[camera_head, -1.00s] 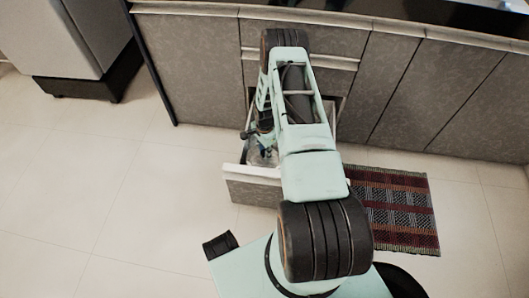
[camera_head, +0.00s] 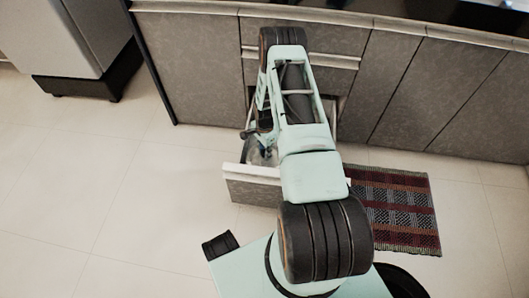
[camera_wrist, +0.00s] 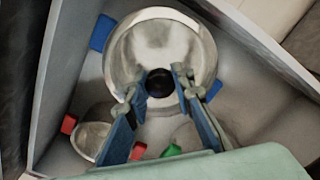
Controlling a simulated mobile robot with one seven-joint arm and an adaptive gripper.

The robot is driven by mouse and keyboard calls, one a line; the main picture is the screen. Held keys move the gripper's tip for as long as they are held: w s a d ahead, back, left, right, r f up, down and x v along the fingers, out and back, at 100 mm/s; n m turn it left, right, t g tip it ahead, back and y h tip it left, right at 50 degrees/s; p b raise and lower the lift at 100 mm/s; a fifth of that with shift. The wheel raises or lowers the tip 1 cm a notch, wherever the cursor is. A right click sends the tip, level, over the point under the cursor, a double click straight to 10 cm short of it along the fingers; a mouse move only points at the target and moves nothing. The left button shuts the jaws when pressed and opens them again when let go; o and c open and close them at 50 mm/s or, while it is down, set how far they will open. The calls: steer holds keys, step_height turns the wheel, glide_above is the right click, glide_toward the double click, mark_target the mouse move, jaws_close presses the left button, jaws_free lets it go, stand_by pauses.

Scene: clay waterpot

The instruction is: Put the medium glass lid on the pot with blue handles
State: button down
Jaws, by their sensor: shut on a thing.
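In the wrist view, a shiny round metal pot with blue handles (camera_wrist: 101,33) stands in the open drawer. A dark round knob, which looks like that of the glass lid (camera_wrist: 160,82), sits over the pot's near part. My gripper (camera_wrist: 160,86) is shut on this knob, one fingertip on each side. The clear glass is hard to make out against the pot, so I cannot tell whether the lid touches the rim. In the head view, my arm hides most of the drawer's contents.
The open drawer (camera_head: 252,187) has walls close around the pots. A smaller vessel with red handles (camera_wrist: 92,138) is at the lower left of the wrist view. A green handle (camera_wrist: 171,151) shows near the gripper's base. A striped rug (camera_head: 405,210) lies right of the drawer.

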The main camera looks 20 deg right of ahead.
stand_by(0.4)
steer(key=c, duration=1.6)
jaws_free()
steer(key=shift+f, duration=0.1)
step_height(320, 180, up, 12)
steer(key=shift+r, duration=0.1)
